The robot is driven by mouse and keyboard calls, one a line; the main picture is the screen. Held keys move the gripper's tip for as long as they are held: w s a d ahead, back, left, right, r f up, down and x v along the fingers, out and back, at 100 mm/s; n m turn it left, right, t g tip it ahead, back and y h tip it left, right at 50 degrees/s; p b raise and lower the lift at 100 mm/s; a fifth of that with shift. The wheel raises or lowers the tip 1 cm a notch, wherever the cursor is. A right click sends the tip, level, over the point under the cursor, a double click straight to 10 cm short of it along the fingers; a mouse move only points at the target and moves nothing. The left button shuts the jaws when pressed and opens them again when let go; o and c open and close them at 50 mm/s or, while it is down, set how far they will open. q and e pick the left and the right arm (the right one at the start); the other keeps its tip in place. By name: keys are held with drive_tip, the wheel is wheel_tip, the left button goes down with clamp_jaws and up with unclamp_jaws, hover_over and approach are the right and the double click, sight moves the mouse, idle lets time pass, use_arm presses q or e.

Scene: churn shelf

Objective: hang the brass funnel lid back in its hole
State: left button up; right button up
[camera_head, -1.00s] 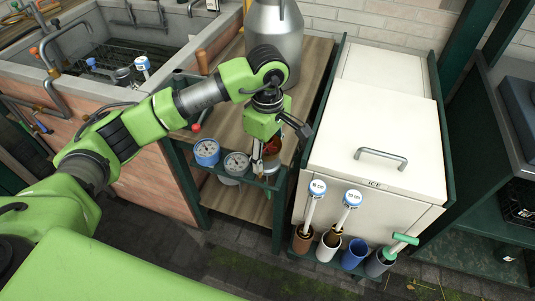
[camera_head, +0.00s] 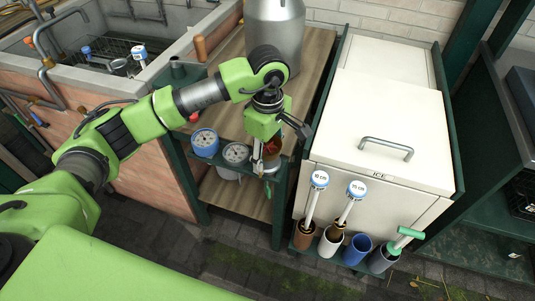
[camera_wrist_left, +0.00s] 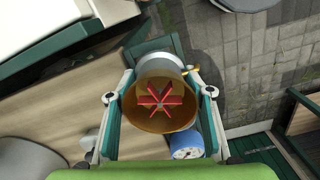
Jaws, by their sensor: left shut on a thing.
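My left gripper (camera_head: 263,165) points down over the front edge of the wooden shelf unit. It is shut on the brass funnel lid (camera_head: 272,148), which is partly hidden by the fingers in the head view. In the left wrist view the lid (camera_wrist_left: 160,105) shows as a round brown cup with a red star shape inside, between the two fingers of the gripper (camera_wrist_left: 160,92). The hole under the lid is hidden. My right gripper is out of view.
A white ice chest (camera_head: 375,120) stands close on the right. Several tubes with tall-handled tools (camera_head: 316,200) stand at its front. A metal churn (camera_head: 275,30) stands behind my arm. A stone sink (camera_head: 110,70) is at the back left.

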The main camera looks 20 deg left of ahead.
use_arm(q)
drive_tip(key=shift+f, duration=0.2)
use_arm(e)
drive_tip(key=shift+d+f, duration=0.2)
use_arm(q)
drive_tip(key=o, duration=2)
drive_tip(key=shift+r, duration=0.15)
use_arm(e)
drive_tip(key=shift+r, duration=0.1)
use_arm(q)
drive_tip(key=shift+r+p, duration=0.8)
drive_tip(key=shift+r, duration=0.9)
drive_tip(key=shift+r+p, duration=0.5)
drive_tip(key=shift+r, duration=0.5)
drive_tip(key=shift+r+p, duration=0.55)
drive_tip(key=shift+r, duration=0.5)
drive_tip(key=shift+r+p, duration=0.3)
drive_tip(key=shift+r, duration=0.35)
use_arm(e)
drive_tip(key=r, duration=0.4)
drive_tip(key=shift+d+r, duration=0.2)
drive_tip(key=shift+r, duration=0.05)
